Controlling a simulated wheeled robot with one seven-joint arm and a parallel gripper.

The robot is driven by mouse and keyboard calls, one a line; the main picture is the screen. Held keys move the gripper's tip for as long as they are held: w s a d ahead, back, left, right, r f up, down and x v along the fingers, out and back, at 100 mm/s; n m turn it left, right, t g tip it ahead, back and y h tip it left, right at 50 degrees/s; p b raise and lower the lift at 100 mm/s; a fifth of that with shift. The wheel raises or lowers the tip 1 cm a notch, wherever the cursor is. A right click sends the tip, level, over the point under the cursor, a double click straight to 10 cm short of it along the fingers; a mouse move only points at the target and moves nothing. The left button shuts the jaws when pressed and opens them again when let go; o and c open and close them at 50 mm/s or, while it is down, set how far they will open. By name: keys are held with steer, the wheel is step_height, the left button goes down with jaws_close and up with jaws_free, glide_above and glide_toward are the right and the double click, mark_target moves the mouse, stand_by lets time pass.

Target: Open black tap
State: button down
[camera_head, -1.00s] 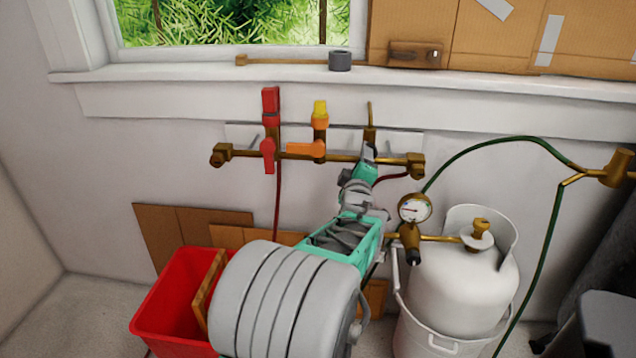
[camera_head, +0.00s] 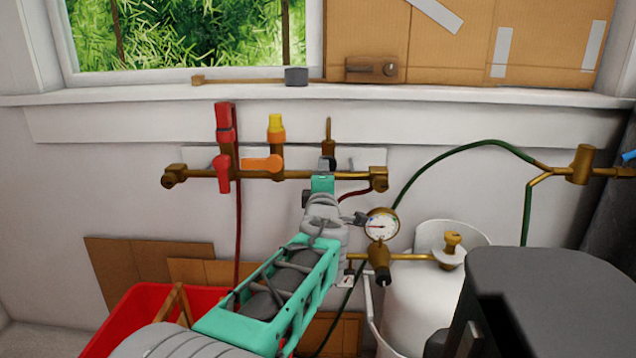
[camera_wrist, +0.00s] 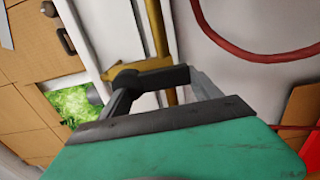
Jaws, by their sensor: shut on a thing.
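The black tap (camera_head: 328,147) is the right-hand valve on the brass pipe, with a thin brass stem above it; its handle is mostly hidden by my gripper in the head view. My gripper (camera_head: 326,165) reaches up from below to the front of this tap. In the wrist view my gripper (camera_wrist: 157,84) is shut at a dark bar that looks like the tap's handle, just in front of a brass fitting (camera_wrist: 140,70). The exact contact and the handle's angle are hard to tell.
To the left on the pipe are a red tap (camera_head: 223,172) and an orange tap (camera_head: 262,163). A pressure gauge (camera_head: 382,224) and white gas tank (camera_head: 425,300) stand at the right. A red bin (camera_head: 135,310) is at the lower left. A green hose (camera_head: 450,152) arcs at the right.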

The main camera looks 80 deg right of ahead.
steer(key=shift+f, duration=0.1)
steer(key=shift+c, duration=0.6)
jaws_free()
steer(key=a, duration=0.8)
steer(key=shift+s+p, duration=0.35)
steer(key=shift+p, duration=0.05)
steer(key=shift+w, duration=0.1)
